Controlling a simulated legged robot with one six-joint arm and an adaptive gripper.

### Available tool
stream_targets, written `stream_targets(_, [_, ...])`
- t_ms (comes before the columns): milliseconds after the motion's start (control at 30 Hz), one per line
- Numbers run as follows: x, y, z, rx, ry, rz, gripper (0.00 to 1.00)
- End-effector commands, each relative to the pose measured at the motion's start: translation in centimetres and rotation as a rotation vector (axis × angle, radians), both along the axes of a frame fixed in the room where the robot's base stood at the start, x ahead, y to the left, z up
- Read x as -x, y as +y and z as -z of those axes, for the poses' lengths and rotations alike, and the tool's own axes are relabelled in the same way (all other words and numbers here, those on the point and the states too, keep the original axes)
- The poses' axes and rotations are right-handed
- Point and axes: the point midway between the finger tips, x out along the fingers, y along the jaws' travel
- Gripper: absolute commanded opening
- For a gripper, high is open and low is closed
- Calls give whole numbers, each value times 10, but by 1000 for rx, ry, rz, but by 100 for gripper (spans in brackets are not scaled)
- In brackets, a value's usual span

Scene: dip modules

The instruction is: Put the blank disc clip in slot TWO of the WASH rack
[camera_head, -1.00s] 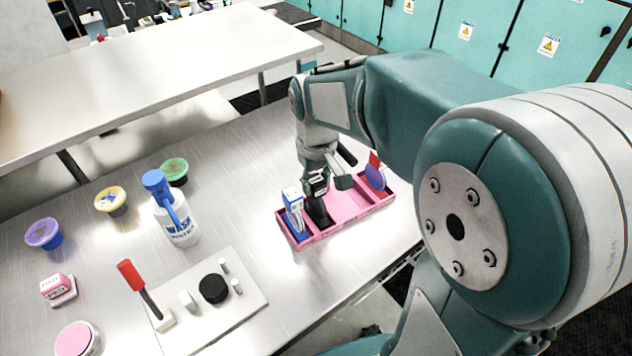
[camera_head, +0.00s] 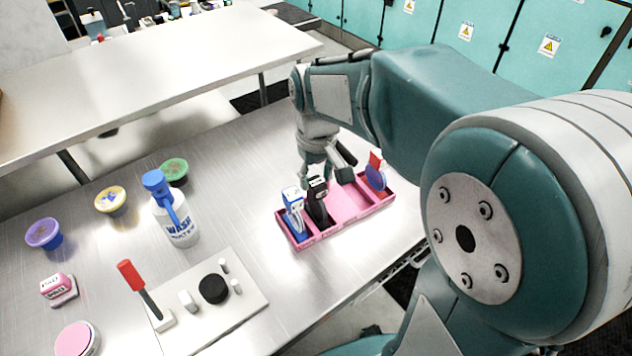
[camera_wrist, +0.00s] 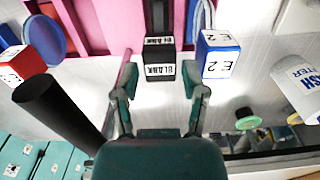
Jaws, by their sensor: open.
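The black clip with a white-lettered BLANK block (camera_head: 317,200) stands, slightly tilted, in the pink rack (camera_head: 352,213), just right of the blue-and-white clip. It also shows in the wrist view (camera_wrist: 160,70), with its block between the tips of my gripper (camera_wrist: 159,82). A gap shows between each finger and the block. My gripper (camera_head: 328,168) is open and empty, just behind and above the clip in the head view. The clip's lower end is hidden inside the rack. No slot numbers or rack name can be read.
A blue-and-white E2 clip (camera_head: 293,212) stands at the rack's left end, close beside the black one. A red-topped blue disc clip (camera_head: 376,172) stands at its right end. A WASH bottle (camera_head: 178,218) and a lever plate (camera_head: 205,305) stand left of the rack.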

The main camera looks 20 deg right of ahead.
Motion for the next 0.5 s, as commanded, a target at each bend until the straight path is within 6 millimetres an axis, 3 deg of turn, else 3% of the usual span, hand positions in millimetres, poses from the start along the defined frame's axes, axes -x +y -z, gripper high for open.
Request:
stream_targets(300, [-1,0,-68,0,-4,0,56])
stream_targets(500, [0,0,-94,1,-2,0,56])
